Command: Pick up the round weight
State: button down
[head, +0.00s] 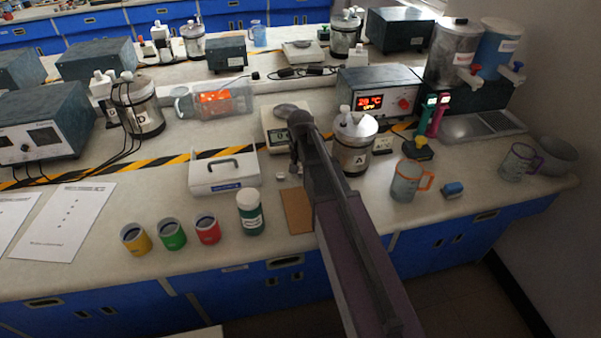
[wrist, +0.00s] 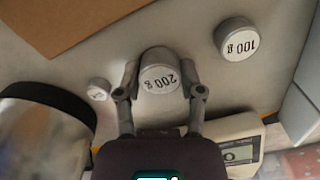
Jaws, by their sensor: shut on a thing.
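My gripper (wrist: 160,92) is shut on a round grey weight (wrist: 162,74) with a white top marked 200 g, its two fingers on either side of it. Whether the weight touches the bench is hard to tell. A second round weight (wrist: 236,40) marked 100 g stands apart to the right in the wrist view. A smaller round weight (wrist: 98,89) stands to the left, beside the left finger. In the head view my gripper (head: 295,168) is in front of the scale, and the arm hides much of it. The 100 g weight shows there as a small pale disc (head: 280,177).
A digital scale (wrist: 243,150) lies close to my gripper. A brown mat (head: 296,212) lies in front. A metal vessel marked A (head: 352,155) stands close to the right of the arm. A white handled box (head: 223,174) and green-white bottle (head: 250,214) stand left.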

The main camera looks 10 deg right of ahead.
aim_at(300, 170)
jog(key=shift+r, duration=0.15)
notch_tip(300, 170, up, 4)
jog(key=p, duration=0.4)
jog(key=s, duration=1)
jog(key=s+d+p, duration=0.1)
jog(key=s, duration=0.5)
jog(key=shift+r, duration=0.35)
jog(key=shift+w, duration=0.15)
